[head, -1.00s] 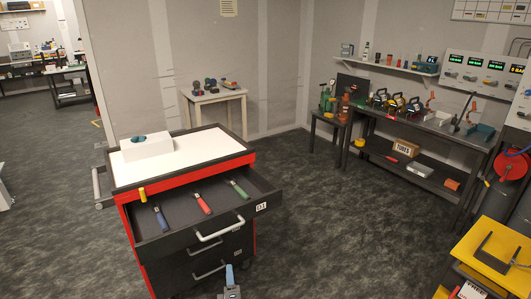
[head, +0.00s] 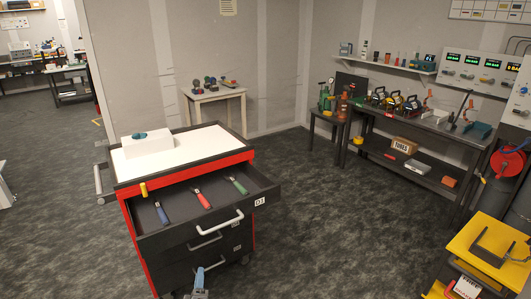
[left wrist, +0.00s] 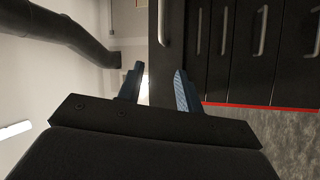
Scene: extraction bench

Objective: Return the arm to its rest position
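My left gripper (head: 198,284) shows at the bottom edge of the head view, in front of the drawer cart. In the left wrist view its two fingers (left wrist: 160,90) are apart with an empty gap between them, so it is open. A grey drawer handle (left wrist: 163,22) stands beyond the fingertips, apart from them. The top drawer (head: 180,222), marked D1, is pulled out and holds blue, red and green-handled tools. Its white handle (head: 219,224) is free of the gripper. My right gripper is in neither view.
The red and black cart carries a white box (head: 146,145) on its white top. A small table (head: 212,95) stands behind it. A workbench (head: 420,128) and a yellow stand (head: 488,240) are at the right. Open carpet (head: 330,220) lies between.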

